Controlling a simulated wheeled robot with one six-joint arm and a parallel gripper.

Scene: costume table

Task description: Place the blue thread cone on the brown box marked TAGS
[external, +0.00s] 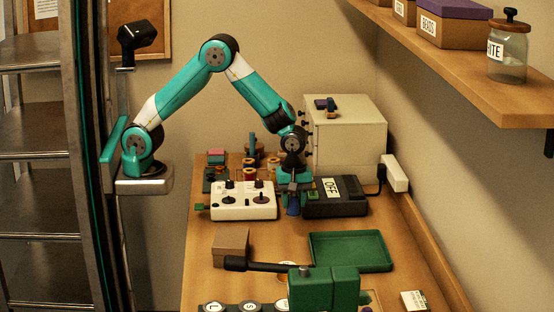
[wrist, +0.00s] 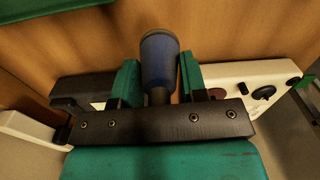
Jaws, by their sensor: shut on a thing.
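The blue thread cone (wrist: 159,62) is between the two teal fingers of my gripper (wrist: 158,80) in the wrist view, and the gripper is shut on it. In the external view the cone (external: 292,206) hangs below my gripper (external: 293,188), between the white knobbed unit and the black OFF unit. I cannot tell whether its lower end touches the table. A small brown box (external: 230,243) sits on the table, nearer the camera and left of the gripper. Its top looks bare. No TAGS marking is readable from here.
The white knobbed unit (external: 232,209) and black OFF unit (external: 335,205) flank the gripper closely. A green tray (external: 350,264) lies right of the brown box. A green machine with a black arm (external: 326,291) stands at the front. A white drawer cabinet (external: 353,137) stands behind.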

